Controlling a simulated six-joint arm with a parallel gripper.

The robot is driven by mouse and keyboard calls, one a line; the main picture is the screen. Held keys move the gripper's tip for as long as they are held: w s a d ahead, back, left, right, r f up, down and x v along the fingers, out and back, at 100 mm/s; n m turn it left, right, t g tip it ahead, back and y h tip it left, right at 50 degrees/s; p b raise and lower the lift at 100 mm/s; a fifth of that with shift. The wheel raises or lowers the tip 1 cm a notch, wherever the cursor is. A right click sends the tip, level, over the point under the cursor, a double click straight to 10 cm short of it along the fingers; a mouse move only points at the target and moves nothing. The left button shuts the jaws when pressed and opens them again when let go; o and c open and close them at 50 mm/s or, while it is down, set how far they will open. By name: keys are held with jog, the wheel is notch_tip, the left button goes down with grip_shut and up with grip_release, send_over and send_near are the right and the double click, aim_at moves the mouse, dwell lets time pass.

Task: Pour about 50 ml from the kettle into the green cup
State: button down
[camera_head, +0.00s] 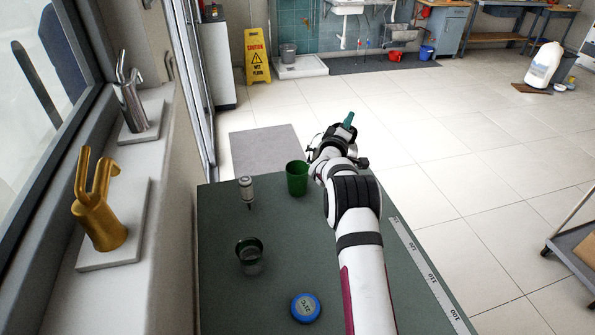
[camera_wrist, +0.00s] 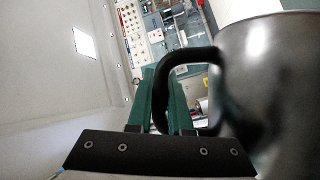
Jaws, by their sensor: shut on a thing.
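The green cup (camera_head: 297,180) stands upright near the far edge of the dark green table, just left of my arm. My gripper (camera_head: 348,120) is above and beyond the cup, to its right. In the wrist view my gripper's green fingers (camera_wrist: 162,103) are shut on the black handle of the kettle (camera_wrist: 262,90). The kettle's rounded metal body fills the right side of that view. In the head view my wrist hides most of the kettle. Its spout, and whether anything flows from it, cannot be made out.
A ruler strip (camera_head: 428,275) runs along the right edge.

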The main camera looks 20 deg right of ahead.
jog(key=shift+a+r, duration=0.3)
jog(key=shift+a+r+n+p, duration=0.1)
jog(key=shift+a+n+p, duration=0.05)
jog(key=shift+n+p, duration=0.15)
jog(key=shift+w+a+r+n+t, duration=0.15)
jog(key=shift+a+r+n+t, duration=0.15)
jog(key=shift+a+r+n, duration=0.15)
jog(key=shift+w+a+r+n+h+p, duration=0.1)
jog(key=shift+a+r+n+h+p, duration=0.15)
jog(key=shift+a, duration=0.35)
jog(key=shift+w+a+r+n+h+p, duration=0.1)
jog(key=shift+a+n+p, duration=0.2)
jog(key=shift+a, duration=0.3)
jog(key=shift+w+a+r+n+t+p, duration=0.1)
jog(key=shift+a+r+n+t+p, duration=0.15)
jog(key=shift+a+p, duration=0.25)
jog(key=shift+w+a+r+n+t+p, duration=0.1)
jog(key=shift+a+n+t+p, duration=0.05)
jog(key=shift+a+n+p, duration=0.25)
jog(key=shift+a+r+n+t+p, duration=0.2)
jog(key=shift+a+n+p, duration=0.05)
jog(key=shift+a+p, duration=0.25)
dwell(0.5)
